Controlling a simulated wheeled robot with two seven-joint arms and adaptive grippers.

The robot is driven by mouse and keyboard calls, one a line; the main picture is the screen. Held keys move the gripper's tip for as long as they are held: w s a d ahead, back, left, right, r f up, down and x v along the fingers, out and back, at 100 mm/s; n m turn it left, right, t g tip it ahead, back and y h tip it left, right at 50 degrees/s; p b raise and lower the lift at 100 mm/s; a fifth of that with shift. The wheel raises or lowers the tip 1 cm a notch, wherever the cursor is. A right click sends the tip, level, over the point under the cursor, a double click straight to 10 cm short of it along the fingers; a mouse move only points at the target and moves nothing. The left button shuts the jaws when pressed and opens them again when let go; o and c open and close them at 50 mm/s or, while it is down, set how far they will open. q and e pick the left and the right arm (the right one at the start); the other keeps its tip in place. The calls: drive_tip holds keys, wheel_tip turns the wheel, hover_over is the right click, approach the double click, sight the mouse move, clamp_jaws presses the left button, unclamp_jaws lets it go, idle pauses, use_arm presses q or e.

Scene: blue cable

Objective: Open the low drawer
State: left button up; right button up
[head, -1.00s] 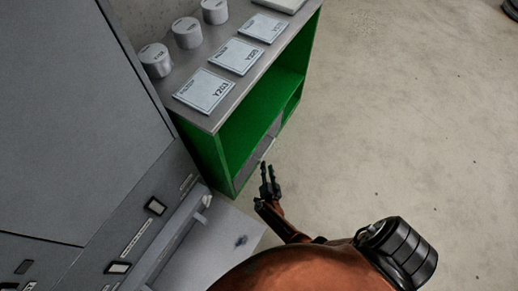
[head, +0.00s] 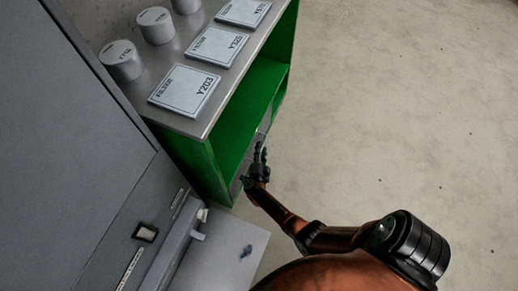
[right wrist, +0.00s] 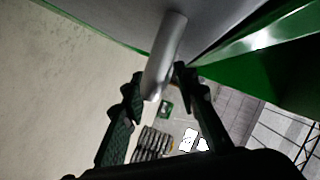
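The low drawer (head: 265,124) is the grey front low in the green cabinet (head: 185,160), largely hidden behind my right gripper and the cabinet edge. In the right wrist view its grey face (right wrist: 112,18) carries a silver bar handle (right wrist: 166,48). My right gripper (head: 259,156) is at the cabinet's open side, in front of the drawer. In the right wrist view the right gripper (right wrist: 159,74) has its fingers apart, with the handle between them. I cannot tell whether either finger touches it. The drawer looks shut. My left gripper is not in view.
Flat labelled filter boxes (head: 187,90) and white cylinders (head: 121,60) stand on the cabinet top. A grey machine cabinet (head: 75,110) is at the left, with a light panel (head: 225,250) beside its base. The concrete floor (head: 410,110) at the right is clear.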

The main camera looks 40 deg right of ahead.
drive_tip(key=shift+w+d, duration=0.1)
drive_tip(key=shift+c, duration=0.3)
clamp_jaws()
idle(0.4)
